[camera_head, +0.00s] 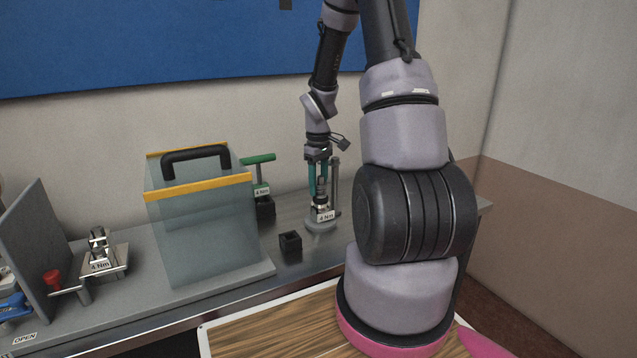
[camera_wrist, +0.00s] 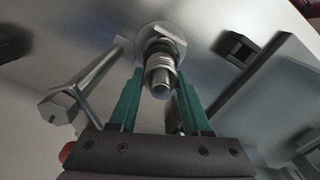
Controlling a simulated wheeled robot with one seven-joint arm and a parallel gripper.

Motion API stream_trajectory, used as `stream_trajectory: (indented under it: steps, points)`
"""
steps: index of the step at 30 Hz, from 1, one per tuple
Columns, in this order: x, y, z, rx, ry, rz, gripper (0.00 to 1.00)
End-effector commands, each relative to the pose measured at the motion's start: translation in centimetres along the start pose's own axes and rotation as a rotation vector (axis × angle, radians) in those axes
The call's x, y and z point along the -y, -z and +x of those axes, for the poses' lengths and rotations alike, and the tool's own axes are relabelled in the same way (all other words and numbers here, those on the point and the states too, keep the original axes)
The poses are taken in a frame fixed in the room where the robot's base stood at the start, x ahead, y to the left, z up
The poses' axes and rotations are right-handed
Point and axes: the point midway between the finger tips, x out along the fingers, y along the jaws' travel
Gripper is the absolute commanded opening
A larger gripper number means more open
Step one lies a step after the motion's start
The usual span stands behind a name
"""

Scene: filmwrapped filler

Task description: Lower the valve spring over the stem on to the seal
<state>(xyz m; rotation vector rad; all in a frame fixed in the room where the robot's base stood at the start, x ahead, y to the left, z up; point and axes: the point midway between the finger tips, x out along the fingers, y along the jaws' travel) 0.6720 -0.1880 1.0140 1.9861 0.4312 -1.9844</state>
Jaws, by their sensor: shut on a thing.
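My gripper (camera_head: 320,192) points down over a small round-based stand (camera_head: 320,226) on the bench, its teal fingers on either side of the metal parts there. In the wrist view, my gripper (camera_wrist: 158,75) is shut on the valve spring (camera_wrist: 157,56), a short set of pale metal coils. The spring is around the shiny stem (camera_wrist: 160,80), whose end points toward the camera. The seal is hidden behind the coils, and I cannot tell whether the spring touches it.
A grey post (camera_head: 335,186) rises close to my fingers on the right. A small black open box (camera_head: 290,246) stands in front. A clear guard with a black handle (camera_head: 196,160), a green-handled tool (camera_head: 259,160) and a metal fixture (camera_head: 104,258) are to the left.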

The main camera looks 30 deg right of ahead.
Motion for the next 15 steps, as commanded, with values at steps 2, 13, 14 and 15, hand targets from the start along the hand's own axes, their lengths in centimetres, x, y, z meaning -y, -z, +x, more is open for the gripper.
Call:
stream_trajectory:
  steps: [2, 13, 14, 15]
  points:
    - [0.0, 0.0, 0.01, 0.0, 0.0, 0.0, 0.71]
    - [-0.02, 0.0, -0.16, 0.0, 0.0, 0.001, 0.83]
    - [-0.04, 0.01, -0.33, 0.0, -0.001, 0.001, 0.83]
    - [-0.05, 0.02, -0.66, -0.001, -0.001, 0.002, 0.83]
